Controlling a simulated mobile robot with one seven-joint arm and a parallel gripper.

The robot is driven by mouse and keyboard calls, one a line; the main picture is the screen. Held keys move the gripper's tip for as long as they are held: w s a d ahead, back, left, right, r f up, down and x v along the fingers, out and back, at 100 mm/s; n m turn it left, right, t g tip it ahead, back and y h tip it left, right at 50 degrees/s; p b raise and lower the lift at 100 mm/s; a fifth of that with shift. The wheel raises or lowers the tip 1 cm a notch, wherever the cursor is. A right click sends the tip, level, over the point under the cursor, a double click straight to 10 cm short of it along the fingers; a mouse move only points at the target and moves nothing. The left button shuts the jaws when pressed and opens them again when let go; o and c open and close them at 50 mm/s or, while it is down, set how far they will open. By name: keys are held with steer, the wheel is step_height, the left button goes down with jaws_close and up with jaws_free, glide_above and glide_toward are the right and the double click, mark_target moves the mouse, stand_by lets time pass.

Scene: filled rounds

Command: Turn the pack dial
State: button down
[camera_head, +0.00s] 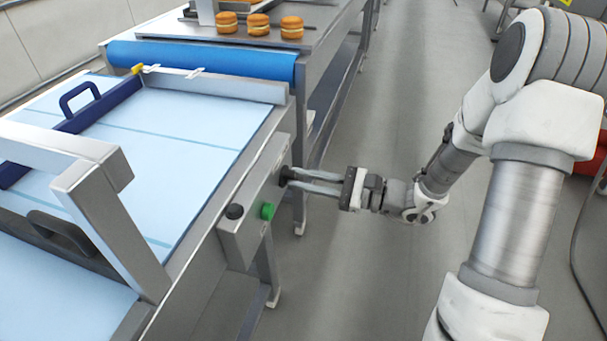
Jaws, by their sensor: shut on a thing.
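The pack dial (285,174) is a small dark knob on the far end of the grey control box (240,225), on the side of the packing machine. My gripper (292,178) reaches in from the right, its two long fingers level and shut on the dial. The fingertips partly cover the dial, so its pointer or markings cannot be seen. A green button (268,210) and a black knob (235,211) sit on the same box, nearer the camera and apart from my fingers.
The machine's pale blue bed (190,125) carries a dark blue handled bar (75,120) and a grey metal arch (110,190). A blue roller (200,60) lies at its far end. Three filled rounds (258,25) stand on the steel surface beyond. The floor (400,100) around my forearm is clear.

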steer(key=shift+w+d+m+p, duration=0.1)
steer(key=shift+w+m+p, duration=0.05)
steer(key=shift+m+p, duration=2.8)
steer(key=shift+w+d+m+p, duration=0.1)
steer(key=shift+m+p, duration=2.35)
steer(key=shift+p, duration=1)
steer(key=c, duration=0.8)
jaws_free()
